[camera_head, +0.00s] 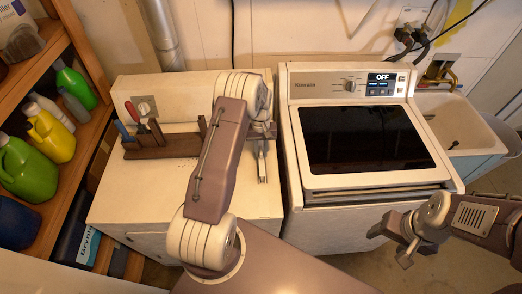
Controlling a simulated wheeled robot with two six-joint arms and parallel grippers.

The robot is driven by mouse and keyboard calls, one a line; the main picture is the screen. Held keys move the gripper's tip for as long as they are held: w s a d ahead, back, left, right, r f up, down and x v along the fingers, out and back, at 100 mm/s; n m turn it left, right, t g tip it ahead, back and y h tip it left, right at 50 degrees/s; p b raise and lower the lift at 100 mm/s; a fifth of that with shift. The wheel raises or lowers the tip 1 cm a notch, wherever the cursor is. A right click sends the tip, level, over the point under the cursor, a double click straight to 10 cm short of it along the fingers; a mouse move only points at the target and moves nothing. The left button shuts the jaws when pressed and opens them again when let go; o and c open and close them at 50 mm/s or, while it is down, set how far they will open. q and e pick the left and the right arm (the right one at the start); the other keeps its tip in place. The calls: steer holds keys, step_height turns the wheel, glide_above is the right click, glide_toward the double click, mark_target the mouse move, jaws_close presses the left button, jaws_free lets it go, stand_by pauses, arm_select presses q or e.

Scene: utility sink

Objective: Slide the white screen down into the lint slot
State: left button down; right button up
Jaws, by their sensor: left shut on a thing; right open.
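My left gripper (262,160) is over the right part of the top of the white machine (120,205) on the left. It is shut on a thin pale piece that looks like the white screen, mostly hidden by the fingers and arm. I cannot make out the lint slot; my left arm covers much of the machine's top. My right gripper (391,244) is open and empty, in front of the washer.
A brown wooden rack (165,147) with red- and blue-handled tools stands on the white machine. The washer (300,93) is close on the right, its display reading OFF. A sink (455,125) stands further right. Shelves with bottles (52,135) line the left.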

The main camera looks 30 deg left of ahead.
arm_select(q)
steer(key=shift+f+b, duration=1.55)
steer(key=shift+f, duration=0.7)
steer(key=c, duration=1.2)
jaws_free()
steer(key=r, duration=0.3)
steer(key=r+b, duration=0.1)
steer(key=r, duration=0.2)
steer(key=w+r+b, duration=0.1)
steer(key=r, duration=0.2)
steer(key=shift+a, duration=0.25)
